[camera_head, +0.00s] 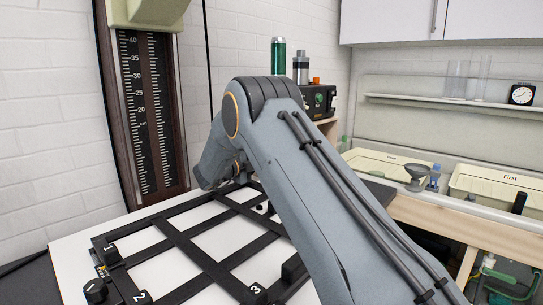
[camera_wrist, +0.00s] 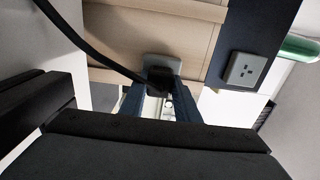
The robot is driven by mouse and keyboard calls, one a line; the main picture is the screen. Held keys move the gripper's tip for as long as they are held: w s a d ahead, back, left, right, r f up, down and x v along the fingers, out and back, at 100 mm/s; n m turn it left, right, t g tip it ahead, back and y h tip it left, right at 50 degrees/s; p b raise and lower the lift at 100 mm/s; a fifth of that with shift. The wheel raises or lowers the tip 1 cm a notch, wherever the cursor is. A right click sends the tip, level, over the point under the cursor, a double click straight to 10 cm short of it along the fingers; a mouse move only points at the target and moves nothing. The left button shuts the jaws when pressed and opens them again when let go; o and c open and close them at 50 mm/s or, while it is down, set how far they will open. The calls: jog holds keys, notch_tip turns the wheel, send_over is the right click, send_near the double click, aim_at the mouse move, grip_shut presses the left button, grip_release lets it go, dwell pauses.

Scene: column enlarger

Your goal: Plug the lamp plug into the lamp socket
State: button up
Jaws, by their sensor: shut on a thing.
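In the wrist view my gripper (camera_wrist: 159,84) has its two blue-grey fingers closed on a black plug (camera_wrist: 158,75). A black cable (camera_wrist: 85,40) curves from the upper left to the plug. No label shows which is the lamp socket. In the head view my arm hides the gripper and plug.
In the head view a black-framed easel (camera_head: 180,240) lies on a white board below a ruled column (camera_head: 150,115). A black control box (camera_head: 318,101) stands behind my arm. Trays (camera_head: 500,185) and a funnel (camera_head: 418,175) are at the right. A green cylinder (camera_wrist: 300,47) is right in the wrist view.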

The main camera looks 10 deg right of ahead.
jog(key=shift+s+a, duration=0.2)
jog(key=shift+a, duration=0.1)
dwell(0.4)
jog(key=shift+v, duration=1.05)
jog(key=shift+v, duration=3.15)
jog(key=shift+r, duration=0.15)
jog(key=w+d+r, duration=0.2)
jog(key=w+r, duration=0.1)
jog(key=r, duration=0.5)
jog(key=w+d+r, duration=0.2)
jog(key=w+r, duration=0.1)
jog(key=r, duration=0.5)
jog(key=shift+d+r+p, duration=0.2)
jog(key=shift+d+p, duration=0.05)
jog(key=shift+p, duration=0.1)
jog(key=shift+w, duration=0.1)
jog(key=shift+w+d, duration=0.1)
jog(key=shift+d, duration=0.05)
